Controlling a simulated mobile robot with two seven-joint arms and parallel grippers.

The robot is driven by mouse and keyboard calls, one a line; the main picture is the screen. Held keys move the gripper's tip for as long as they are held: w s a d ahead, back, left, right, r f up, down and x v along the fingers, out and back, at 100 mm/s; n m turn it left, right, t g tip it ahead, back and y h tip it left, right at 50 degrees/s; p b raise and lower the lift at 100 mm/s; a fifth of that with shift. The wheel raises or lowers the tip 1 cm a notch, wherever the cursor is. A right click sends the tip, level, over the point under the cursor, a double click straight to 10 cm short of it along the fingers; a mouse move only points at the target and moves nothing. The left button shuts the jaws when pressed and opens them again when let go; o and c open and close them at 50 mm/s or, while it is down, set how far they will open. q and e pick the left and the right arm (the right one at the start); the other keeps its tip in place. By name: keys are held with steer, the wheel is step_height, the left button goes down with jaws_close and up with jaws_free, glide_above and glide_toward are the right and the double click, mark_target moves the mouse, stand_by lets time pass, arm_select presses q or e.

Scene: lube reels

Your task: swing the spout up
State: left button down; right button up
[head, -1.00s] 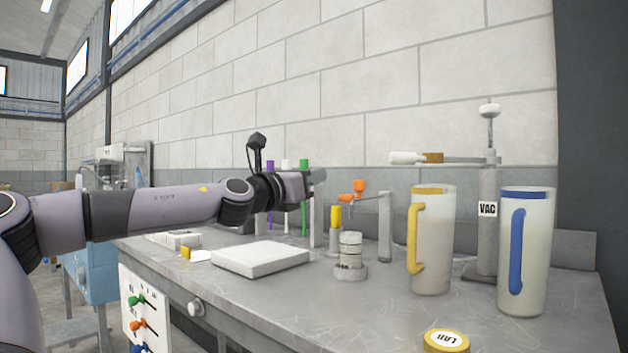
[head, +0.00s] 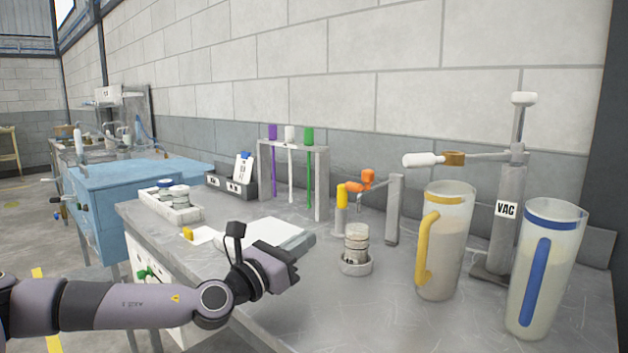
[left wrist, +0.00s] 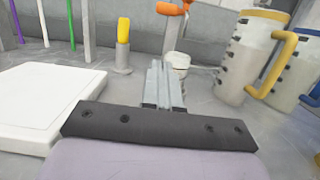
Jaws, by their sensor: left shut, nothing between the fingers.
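My left gripper (head: 290,268) is shut and empty over the front of the bench, beside the white slab (head: 262,236); its closed fingers (left wrist: 164,84) show in the left wrist view. An orange fitting (head: 362,183) sits on an arm from a grey post (head: 395,210), next to a yellow-topped post (head: 341,205). A grey VAC stand (head: 505,225) bears a level arm with a tan collar (head: 453,159) and a white end (head: 422,160). I cannot tell which one is the spout. My gripper is apart from both. My right gripper is out of view.
A small ringed cylinder (head: 356,244) stands in a holder ahead of the gripper. A yellow-handled jug (head: 445,240) and a blue-handled jug (head: 543,268) stand at the right. A rack (head: 320,180) holds purple, white and green rods. The bench front is clear.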

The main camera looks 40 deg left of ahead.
mark_target(368, 185)
arm_select(q)
steer(key=shift+s+d, duration=0.25)
steer(key=shift+s, duration=0.1)
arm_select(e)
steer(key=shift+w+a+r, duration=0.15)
arm_select(q)
steer(key=shift+w, duration=0.1)
steer(key=shift+w+r, duration=0.1)
steer(key=shift+w, duration=0.1)
steer(key=w+r+p, duration=0.4)
steer(key=w+r, duration=0.1)
steer(key=w, duration=0.6)
steer(key=shift+w+d+p, duration=0.2)
steer(key=shift+d+p, duration=0.2)
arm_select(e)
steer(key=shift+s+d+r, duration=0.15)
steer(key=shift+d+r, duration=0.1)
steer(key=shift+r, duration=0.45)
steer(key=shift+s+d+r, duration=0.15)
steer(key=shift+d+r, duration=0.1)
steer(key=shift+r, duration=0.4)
arm_select(q)
steer(key=shift+r, duration=0.15)
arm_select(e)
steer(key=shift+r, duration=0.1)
